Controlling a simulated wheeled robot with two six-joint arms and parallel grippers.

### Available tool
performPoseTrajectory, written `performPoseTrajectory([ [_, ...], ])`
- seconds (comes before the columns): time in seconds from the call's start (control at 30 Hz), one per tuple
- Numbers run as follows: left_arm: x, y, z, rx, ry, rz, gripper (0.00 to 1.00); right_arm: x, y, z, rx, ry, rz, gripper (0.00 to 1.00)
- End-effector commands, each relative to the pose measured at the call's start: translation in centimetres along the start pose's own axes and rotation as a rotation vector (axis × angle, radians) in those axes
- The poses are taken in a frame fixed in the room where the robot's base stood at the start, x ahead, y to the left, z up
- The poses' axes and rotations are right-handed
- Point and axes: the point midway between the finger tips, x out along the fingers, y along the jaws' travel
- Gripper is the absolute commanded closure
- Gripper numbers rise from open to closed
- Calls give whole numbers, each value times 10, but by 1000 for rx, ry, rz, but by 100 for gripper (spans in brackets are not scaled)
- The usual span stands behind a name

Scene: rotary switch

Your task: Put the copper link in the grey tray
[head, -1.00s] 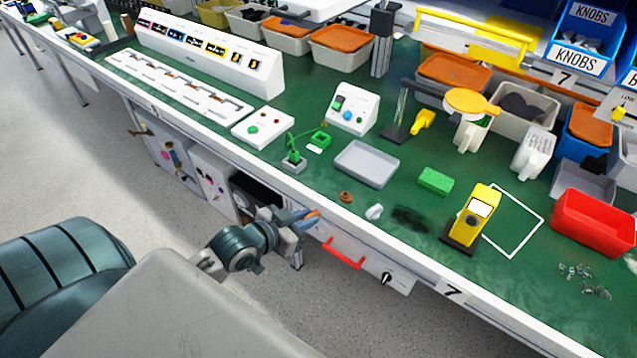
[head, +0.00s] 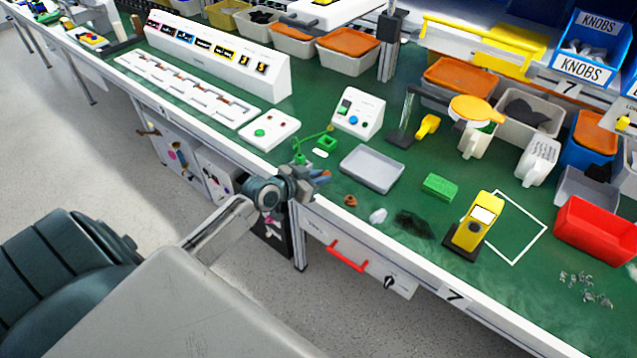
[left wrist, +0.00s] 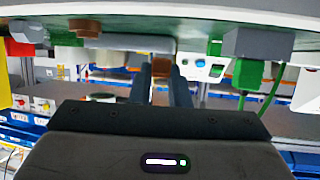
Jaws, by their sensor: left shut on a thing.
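The grey tray (head: 372,168) lies empty on the green bench, with a low rim. My left gripper (head: 323,177) is over the bench's front edge, to the left of and nearer than the tray, apart from it. In the left wrist view, my left gripper (left wrist: 161,75) is shut on a brown, copper-coloured piece (left wrist: 161,88), which I take to be the copper link. My right gripper is in neither view.
A brown ring (head: 350,201) and a white lump (head: 378,216) lie in front of the tray. A green block (head: 440,187) and a yellow meter (head: 478,222) stand to the right.

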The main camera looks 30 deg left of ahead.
Motion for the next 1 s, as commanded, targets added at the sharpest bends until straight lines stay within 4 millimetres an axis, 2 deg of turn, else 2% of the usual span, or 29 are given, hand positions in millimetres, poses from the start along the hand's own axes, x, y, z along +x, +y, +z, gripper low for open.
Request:
performPoseTrajectory([
  [0.2, 13, -2, 24, -3, -1, 0, 100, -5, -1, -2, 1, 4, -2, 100],
  [0.63, 16, -2, 32, 0, 1, 0, 100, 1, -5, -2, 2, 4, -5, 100],
  [0.67, 16, -2, 32, 0, 1, 0, 82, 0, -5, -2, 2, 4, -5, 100],
  [0.77, 16, -2, 31, 0, 1, 0, 63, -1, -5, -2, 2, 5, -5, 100],
  [1.0, 16, -2, 31, 0, 1, 0, 63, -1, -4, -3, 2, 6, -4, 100],
])
